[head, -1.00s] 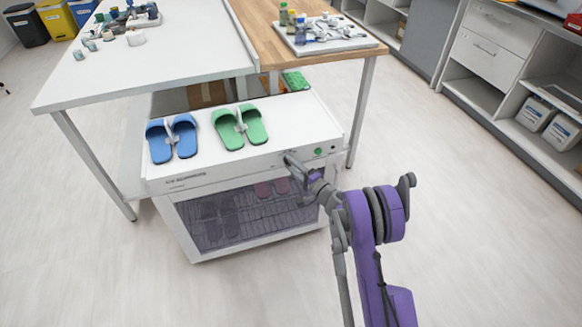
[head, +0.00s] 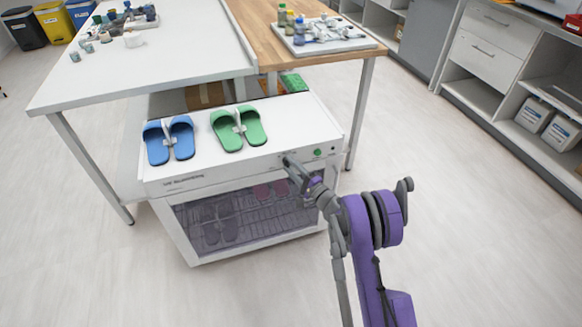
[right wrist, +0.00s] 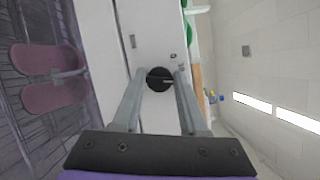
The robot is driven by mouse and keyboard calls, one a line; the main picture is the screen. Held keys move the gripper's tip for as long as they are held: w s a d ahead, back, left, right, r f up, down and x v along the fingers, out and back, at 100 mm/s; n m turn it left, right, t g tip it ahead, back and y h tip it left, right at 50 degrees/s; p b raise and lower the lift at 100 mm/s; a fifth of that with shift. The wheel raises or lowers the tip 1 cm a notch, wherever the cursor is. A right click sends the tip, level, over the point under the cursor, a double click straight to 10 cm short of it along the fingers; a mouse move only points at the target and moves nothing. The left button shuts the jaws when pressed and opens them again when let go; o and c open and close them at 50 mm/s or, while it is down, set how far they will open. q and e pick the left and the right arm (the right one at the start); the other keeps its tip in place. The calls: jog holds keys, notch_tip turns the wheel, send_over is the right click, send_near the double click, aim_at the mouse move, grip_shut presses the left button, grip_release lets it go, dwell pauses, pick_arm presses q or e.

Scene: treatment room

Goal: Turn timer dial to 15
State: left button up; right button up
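The timer dial is a round black knob (right wrist: 160,79) with a light pointer line, on the white front panel of the UV cabinet (head: 240,173). In the right wrist view, the two grey fingers of my right gripper (right wrist: 161,84) stand on either side of the dial, very close to its edges. I cannot tell whether they press on it. In the head view my right gripper (head: 291,163) is at the right part of that panel and hides the dial. Its scale marks are too small to read. My left gripper is not in view.
Blue slippers (head: 169,139) and green slippers (head: 239,128) lie on the cabinet top. A green button (head: 318,152) sits right of my gripper. Pink slippers (right wrist: 53,78) show behind the cabinet door. A table (head: 150,70) stands behind; the floor at right is clear.

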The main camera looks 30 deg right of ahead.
jog(key=o, duration=0.5)
jog(key=shift+c, duration=0.2)
jog(key=s+d+f, duration=0.1)
jog(key=s, duration=0.9)
jog(key=shift+s+d+p, duration=0.25)
jog(key=shift+s+p, duration=0.1)
jog(key=shift+p, duration=0.1)
